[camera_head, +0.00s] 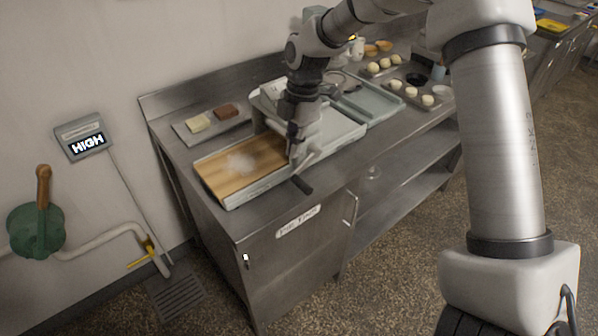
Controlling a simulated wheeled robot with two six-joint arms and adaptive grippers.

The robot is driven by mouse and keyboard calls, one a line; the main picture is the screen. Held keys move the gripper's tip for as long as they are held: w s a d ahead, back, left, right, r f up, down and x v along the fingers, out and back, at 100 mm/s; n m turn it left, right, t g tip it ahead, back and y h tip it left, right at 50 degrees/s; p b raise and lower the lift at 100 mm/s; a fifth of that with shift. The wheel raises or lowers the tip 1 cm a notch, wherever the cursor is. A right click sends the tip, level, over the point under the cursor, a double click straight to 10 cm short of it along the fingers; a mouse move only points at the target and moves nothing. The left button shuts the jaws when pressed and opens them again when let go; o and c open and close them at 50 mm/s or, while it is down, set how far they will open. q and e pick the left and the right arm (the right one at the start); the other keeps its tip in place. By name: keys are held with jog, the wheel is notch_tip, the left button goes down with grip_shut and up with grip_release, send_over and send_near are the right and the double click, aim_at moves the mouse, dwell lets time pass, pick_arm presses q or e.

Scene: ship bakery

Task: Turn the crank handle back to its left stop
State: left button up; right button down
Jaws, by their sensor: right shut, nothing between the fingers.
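The crank handle (302,184) shows as a dark grip sticking out at the front side of a pale machine (331,139) on the steel counter. My right gripper (294,157) is shut with nothing between its fingers. It points down right above and behind the grip, close to the machine's front edge; I cannot tell whether it touches the crank. The gripper hides part of the machine and the crank's mount. My left gripper is not in view.
A floured wooden board (216,175) lies at the machine's left. A tray (181,129) with two blocks stands behind it. Dough balls on trays (411,105) are at the right.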

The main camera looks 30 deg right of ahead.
jog(key=p, duration=0.1)
send_over(299, 187)
jog(key=a, duration=0.2)
notch_tip(299, 187, down, 6)
jog(key=d+f+p, duration=0.1)
jog(key=d+f, duration=0.1)
jog(key=f, duration=0.1)
jog(key=shift+d+f+p, duration=0.1)
jog(key=shift+f+p, duration=0.15)
jog(key=shift+p, duration=0.1)
jog(key=shift+f, duration=0.1)
jog(key=shift+d+f+b, duration=0.15)
jog(key=shift+f+b, duration=0.7)
jog(key=shift+f, duration=0.1)
jog(key=shift+s+a+r, duration=0.1)
jog(key=shift+a+r, duration=0.15)
jog(key=shift+r, duration=0.05)
